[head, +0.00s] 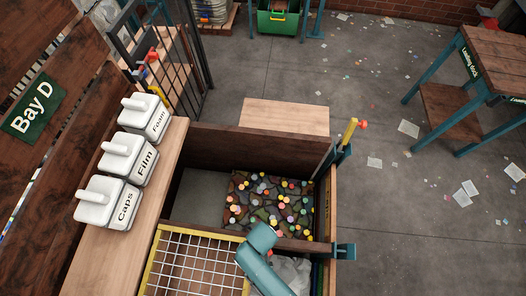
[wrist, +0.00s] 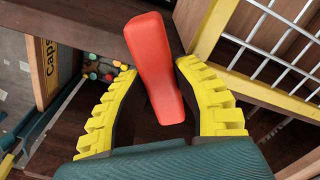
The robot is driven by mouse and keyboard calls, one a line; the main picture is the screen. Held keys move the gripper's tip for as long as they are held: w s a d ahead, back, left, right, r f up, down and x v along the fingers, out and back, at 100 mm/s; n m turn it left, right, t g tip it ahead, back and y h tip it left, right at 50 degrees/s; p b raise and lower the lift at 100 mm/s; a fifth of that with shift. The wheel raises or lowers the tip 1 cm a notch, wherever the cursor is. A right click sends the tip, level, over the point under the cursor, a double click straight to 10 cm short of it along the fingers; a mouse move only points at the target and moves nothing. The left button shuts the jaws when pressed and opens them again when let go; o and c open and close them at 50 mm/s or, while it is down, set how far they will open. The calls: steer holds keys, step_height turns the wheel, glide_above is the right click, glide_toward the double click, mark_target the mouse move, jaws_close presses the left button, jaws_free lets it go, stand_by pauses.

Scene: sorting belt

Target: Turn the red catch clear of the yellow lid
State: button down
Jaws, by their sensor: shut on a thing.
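The red catch (wrist: 155,65) is a long, flat-sided bar between the yellow ribbed fingers of my gripper (wrist: 158,70). The fingers are shut on it, one on each side. In the wrist view the catch points up the picture, leaning slightly left, and a dark gap separates it from the yellow frame of the lid (wrist: 208,32). Its pivot cannot be made out. In the head view the yellow lid (head: 153,262), with white wire mesh, lies over the near part of the wooden bin.
The bin's open far compartment holds a dark heap with colourful caps (head: 265,205). White containers marked Caps (head: 108,203), Film (head: 128,157) and Foam (head: 145,117) stand on the left ledge. A yellow post with a red tip (head: 350,132) rises at the bin's right corner.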

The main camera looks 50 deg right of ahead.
steer(key=m, duration=0.7)
steer(key=shift+f, duration=0.1)
stand_by(0.5)
steer(key=c, duration=0.8)
jaws_free()
steer(key=shift+o, duration=0.2)
step_height(320, 180, up, 12)
